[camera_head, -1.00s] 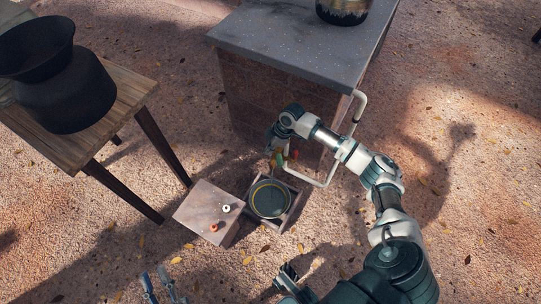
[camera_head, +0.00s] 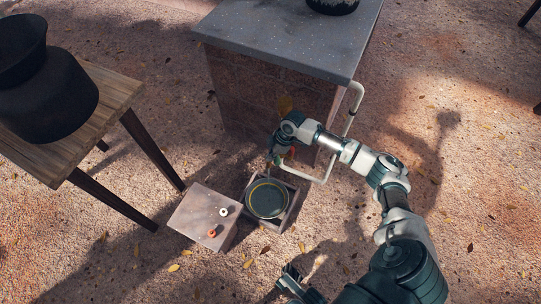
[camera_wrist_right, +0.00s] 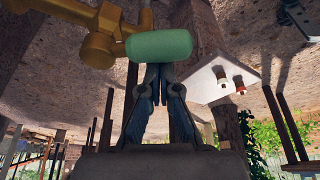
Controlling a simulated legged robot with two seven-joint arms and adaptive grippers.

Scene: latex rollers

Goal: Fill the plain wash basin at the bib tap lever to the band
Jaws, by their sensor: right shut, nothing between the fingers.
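The wash basin (camera_head: 267,199) is dark inside with a yellow ring, and sits in a square wooden surround on the ground. I cannot tell its water level, and no stream shows. The brass bib tap (camera_wrist_right: 100,45) has a green lever (camera_wrist_right: 158,45) in the right wrist view; in the head view the arm largely hides the tap. My right gripper (camera_head: 274,160) is beside the tap, above the basin's far edge. In the right wrist view its fingers (camera_wrist_right: 155,82) are shut and empty, close by the green lever; contact is unclear.
A low box (camera_head: 203,217) with a white and an orange-red knob stands left of the basin. A brick counter (camera_head: 290,45) with a grey top stands behind, with a pale pipe (camera_head: 351,108) along it. A wooden table (camera_head: 116,88) holds a dark pot (camera_head: 45,95) at left.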

